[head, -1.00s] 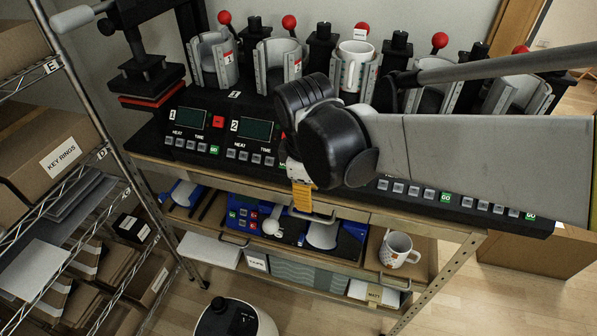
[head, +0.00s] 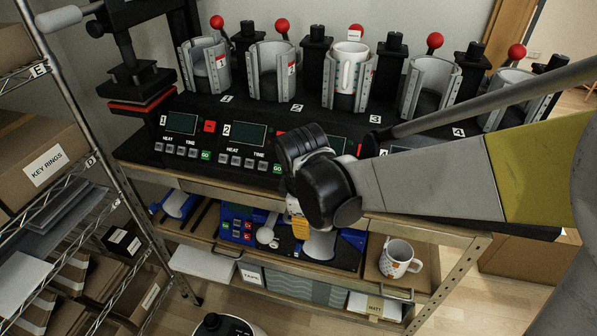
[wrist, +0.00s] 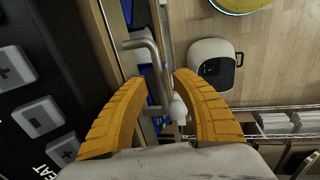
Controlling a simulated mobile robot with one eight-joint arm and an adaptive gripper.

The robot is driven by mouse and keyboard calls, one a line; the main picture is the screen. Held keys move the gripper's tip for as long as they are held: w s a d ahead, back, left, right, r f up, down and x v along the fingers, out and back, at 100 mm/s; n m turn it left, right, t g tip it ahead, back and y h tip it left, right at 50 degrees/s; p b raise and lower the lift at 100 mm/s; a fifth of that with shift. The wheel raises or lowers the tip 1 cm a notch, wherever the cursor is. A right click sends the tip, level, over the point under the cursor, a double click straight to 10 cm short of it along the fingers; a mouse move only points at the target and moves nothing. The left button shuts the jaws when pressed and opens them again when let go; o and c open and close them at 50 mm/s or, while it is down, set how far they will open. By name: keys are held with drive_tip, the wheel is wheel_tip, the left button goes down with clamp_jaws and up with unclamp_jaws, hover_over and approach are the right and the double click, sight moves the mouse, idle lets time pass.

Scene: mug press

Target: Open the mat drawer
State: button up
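A thin wooden drawer front (head: 225,193) runs under the press bench top. I cannot read a label naming it the mat drawer. Its metal bar handle (wrist: 152,62) shows in the wrist view; in the head view my arm end hides it. My gripper (wrist: 160,82) is open, its yellow fingers apart with the handle lying between them. I cannot tell whether either finger touches it. In the head view only a bit of the yellow fingers of my gripper (head: 297,225) shows below the black wrist. The drawer looks shut.
A mug press with control panels (head: 245,133) stands on the bench above. Below, a pull-out shelf holds blue equipment (head: 240,222) and a patterned mug (head: 398,258). A wire rack (head: 95,165) stands at left. A white round machine (wrist: 212,64) is on the floor.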

clamp_jaws()
drive_tip(key=shift+s, duration=0.1)
drive_tip(key=s+a+p, duration=0.1)
drive_tip(key=s+a, duration=0.2)
drive_tip(key=s, duration=0.6)
drive_tip(key=s+a+p, duration=0.1)
drive_tip(key=s+a, duration=0.2)
drive_tip(key=s, duration=0.6)
drive_tip(key=shift+s+a+p, duration=0.35)
drive_tip(key=shift+a+p, duration=0.05)
unclamp_jaws()
drive_tip(key=shift+r, duration=0.1)
wheel_tip(320, 180, up, 12)
drive_tip(key=s, duration=0.2)
drive_tip(key=shift+a, duration=0.4)
